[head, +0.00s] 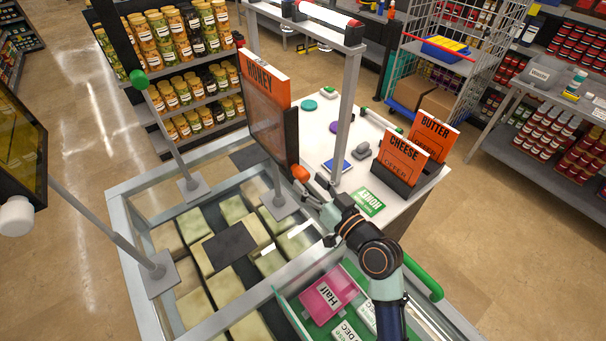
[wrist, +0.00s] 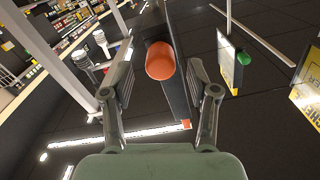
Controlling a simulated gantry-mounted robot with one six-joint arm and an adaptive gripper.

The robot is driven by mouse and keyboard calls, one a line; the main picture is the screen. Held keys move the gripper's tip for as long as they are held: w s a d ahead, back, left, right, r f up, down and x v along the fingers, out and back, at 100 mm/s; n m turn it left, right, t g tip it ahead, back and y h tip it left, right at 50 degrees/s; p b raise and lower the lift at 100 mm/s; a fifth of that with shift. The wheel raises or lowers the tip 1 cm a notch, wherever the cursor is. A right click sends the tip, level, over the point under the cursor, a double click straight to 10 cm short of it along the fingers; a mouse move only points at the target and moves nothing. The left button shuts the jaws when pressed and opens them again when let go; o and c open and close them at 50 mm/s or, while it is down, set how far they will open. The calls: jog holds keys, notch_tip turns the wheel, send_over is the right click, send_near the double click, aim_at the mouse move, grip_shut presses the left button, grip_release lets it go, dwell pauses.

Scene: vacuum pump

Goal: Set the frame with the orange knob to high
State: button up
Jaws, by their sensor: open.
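The frame with the orange knob is a dark-edged panel (head: 270,125) with an orange HONEY card at its top, upright on a post above the freezer. Its orange knob (head: 300,173) is at the lower right of the panel. My gripper (head: 316,190) is just right of and below the knob. In the wrist view the orange knob (wrist: 160,60) sits between the two open fingers of my gripper (wrist: 160,82), with gaps on both sides. The dark frame edge (wrist: 178,100) runs down behind it. I see no finger touching the knob.
Another frame with a green knob (head: 139,78) stands at the left, and one with a white knob (head: 16,215) is at the far left. A grey post (head: 347,120) stands behind my gripper. CHEESE and BUTTER cards (head: 405,160) stand on the white counter at the right.

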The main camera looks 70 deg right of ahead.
aim_at(306, 180)
jog(key=x, duration=0.3)
jog(key=shift+w+d, duration=0.15)
jog(key=shift+w, duration=0.05)
grip_shut()
